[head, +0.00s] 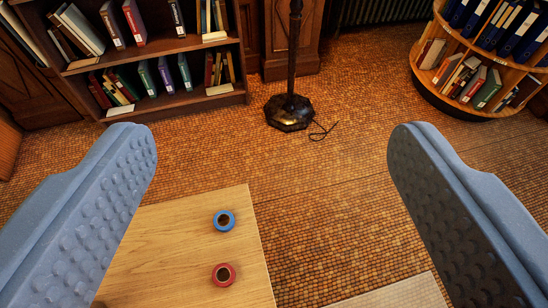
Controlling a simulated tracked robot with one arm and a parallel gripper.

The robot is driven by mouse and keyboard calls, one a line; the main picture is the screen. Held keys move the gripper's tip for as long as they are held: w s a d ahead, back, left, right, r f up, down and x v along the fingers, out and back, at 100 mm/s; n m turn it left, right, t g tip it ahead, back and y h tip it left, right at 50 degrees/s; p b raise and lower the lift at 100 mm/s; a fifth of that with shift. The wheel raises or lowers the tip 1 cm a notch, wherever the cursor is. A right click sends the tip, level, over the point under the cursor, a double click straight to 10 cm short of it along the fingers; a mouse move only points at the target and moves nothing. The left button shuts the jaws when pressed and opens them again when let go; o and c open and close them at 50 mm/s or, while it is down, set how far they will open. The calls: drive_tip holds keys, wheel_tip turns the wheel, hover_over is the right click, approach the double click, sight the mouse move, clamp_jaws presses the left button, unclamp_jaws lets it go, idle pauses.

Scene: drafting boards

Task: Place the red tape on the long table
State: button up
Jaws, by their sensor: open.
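The red tape (223,274) is a small ring lying flat on a light wooden table (170,245) at the lower middle of the view. A blue tape roll (224,220) lies just beyond it on the same table. My gripper (272,160) is open and empty, with one blue-grey finger at the left and one at the right. The wooden table shows below and between the fingers, and the left finger hides part of it. I cannot tell from this view whether this is the long table.
A pale surface (395,294) shows at the bottom right, partly cut off. A black lamp stand (289,108) with a cord is on the tiled floor (330,190). A bookcase (160,105) stands at the back left and a round bookshelf (470,105) at the right.

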drive_tip(key=shift+o, duration=0.5)
drive_tip(key=s+d+r+t, duration=0.1)
drive_tip(key=s+r, duration=0.3)
drive_tip(key=r, duration=0.1)
drive_tip(key=shift+d+r+t, duration=0.15)
drive_tip(key=shift+d+t, duration=0.1)
drive_tip(key=shift+t, duration=0.05)
drive_tip(key=n+g+b, duration=0.4)
drive_tip(key=n+g, duration=1.1)
drive_tip(key=n, duration=0.9)
hover_over(226, 273)
wheel_tip(226, 273, down, 57)
drive_tip(key=f, duration=0.4)
drive_tip(key=f+b, duration=0.1)
drive_tip(key=f, duration=0.2)
drive_tip(key=shift+s+d+f, duration=0.1)
drive_tip(key=shift+d+f, duration=0.1)
drive_tip(key=shift+f, duration=0.2)
drive_tip(key=shift+a+f+b, duration=0.15)
drive_tip(key=shift+f+b, duration=0.75)
drive_tip(key=shift+f, duration=1.9)
drive_tip(key=c, duration=1.1)
drive_tip(key=shift+r, duration=0.1)
